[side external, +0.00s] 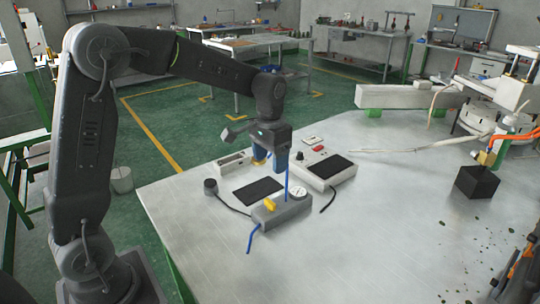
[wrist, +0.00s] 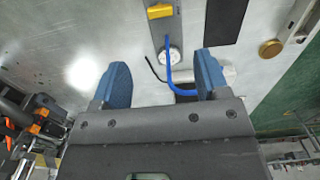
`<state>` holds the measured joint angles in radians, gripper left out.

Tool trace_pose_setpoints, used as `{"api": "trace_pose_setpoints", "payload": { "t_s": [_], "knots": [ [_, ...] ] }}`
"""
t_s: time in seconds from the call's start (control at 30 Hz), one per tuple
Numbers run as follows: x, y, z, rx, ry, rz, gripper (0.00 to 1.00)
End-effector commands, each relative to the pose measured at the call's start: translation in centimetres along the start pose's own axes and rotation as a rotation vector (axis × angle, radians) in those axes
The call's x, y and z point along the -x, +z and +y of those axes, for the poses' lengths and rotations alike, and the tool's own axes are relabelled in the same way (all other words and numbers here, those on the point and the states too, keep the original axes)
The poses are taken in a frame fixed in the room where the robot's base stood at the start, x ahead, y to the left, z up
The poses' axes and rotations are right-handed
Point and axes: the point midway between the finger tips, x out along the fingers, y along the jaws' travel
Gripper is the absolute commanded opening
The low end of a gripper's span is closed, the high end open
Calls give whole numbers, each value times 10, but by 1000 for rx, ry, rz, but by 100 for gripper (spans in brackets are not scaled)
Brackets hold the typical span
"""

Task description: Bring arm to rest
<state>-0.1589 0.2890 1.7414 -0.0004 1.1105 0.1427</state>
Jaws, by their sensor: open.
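My gripper (side external: 271,160) hangs pointing down over the left part of the metal table (side external: 400,250). In the wrist view its two blue fingers (wrist: 160,85) are spread apart, with nothing held between them. Below and beyond the fingers is a grey box (side external: 281,210) with a yellow knob (side external: 270,204) and a round white gauge (side external: 298,191). A blue tube (side external: 252,240) runs from the box. In the wrist view part of the blue tube (wrist: 181,90) shows between the fingers, apart from them as far as I can tell.
A white control unit (side external: 325,168) with a dark panel stands right of my gripper. A black pad (side external: 258,190) lies on the table to the left. A black block (side external: 476,183) and a machine with orange hoses stand at the right. The table's front middle is clear.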

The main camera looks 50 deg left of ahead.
Motion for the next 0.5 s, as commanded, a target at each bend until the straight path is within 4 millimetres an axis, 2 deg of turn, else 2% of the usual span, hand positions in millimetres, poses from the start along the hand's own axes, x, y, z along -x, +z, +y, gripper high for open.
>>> {"api": "trace_pose_setpoints", "payload": {
  "t_s": [0.1, 0.5],
  "knots": [
    [7, 0, 0, 0, 0, 1, 68],
    [12, 4, 2, -1, -1, 11, 68]
  ]
}}
